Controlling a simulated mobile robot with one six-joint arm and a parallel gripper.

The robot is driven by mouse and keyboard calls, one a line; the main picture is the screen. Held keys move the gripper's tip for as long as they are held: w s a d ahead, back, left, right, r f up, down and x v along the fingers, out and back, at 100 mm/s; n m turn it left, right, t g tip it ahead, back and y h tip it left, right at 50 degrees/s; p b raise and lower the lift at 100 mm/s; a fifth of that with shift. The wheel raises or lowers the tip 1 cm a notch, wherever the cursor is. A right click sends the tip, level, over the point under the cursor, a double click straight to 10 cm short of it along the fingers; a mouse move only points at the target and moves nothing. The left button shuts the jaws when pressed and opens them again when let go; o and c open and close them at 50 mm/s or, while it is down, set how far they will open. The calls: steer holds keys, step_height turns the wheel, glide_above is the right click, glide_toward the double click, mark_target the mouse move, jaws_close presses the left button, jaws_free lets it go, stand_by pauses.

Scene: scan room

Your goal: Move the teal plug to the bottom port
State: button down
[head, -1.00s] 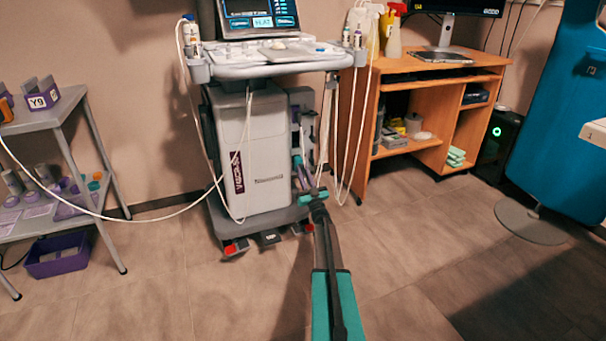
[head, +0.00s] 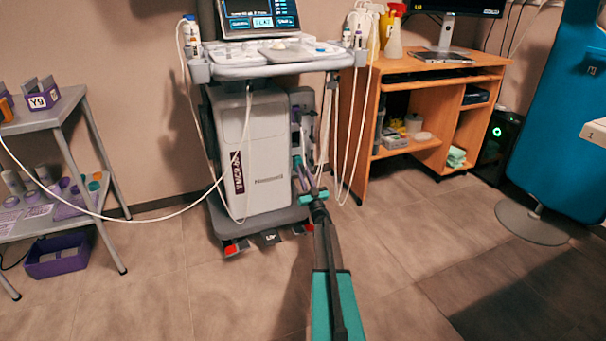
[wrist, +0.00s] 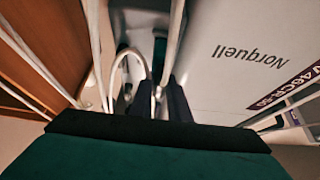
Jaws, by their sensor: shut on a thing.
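My gripper (head: 301,172) reaches up to the right side panel of the grey ultrasound cart (head: 252,150). A small teal piece, which looks like the teal plug (head: 297,162), shows at its fingertips in the head view. In the wrist view the dark fingers (wrist: 152,98) are close together, with a white cable looping in front of them. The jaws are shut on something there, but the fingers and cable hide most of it. The ports on the side panel (head: 304,104) are too small and covered to tell apart, so I cannot tell whether the plug is seated.
White cables (head: 352,150) hang just right of my gripper. The wooden desk (head: 440,75) stands to the right. A grey shelf cart (head: 50,122) with a purple bin (head: 57,262) is at left. The floor in front is clear.

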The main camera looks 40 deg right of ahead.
steer(key=shift+w+d+b, duration=0.25)
steer(key=shift+w+d, duration=0.1)
steer(key=shift+w, duration=0.5)
steer(key=shift+w+d+b, duration=0.2)
steer(key=shift+w+d, duration=0.15)
steer(key=shift+w, duration=0.45)
stand_by(4.8)
steer(key=shift+f, duration=0.15)
stand_by(0.7)
steer(key=c, duration=1.6)
jaws_free()
steer(key=shift+c, duration=0.2)
steer(key=shift+o, duration=0.3)
steer(key=shift+w+a, duration=0.1)
steer(key=shift+a, duration=0.05)
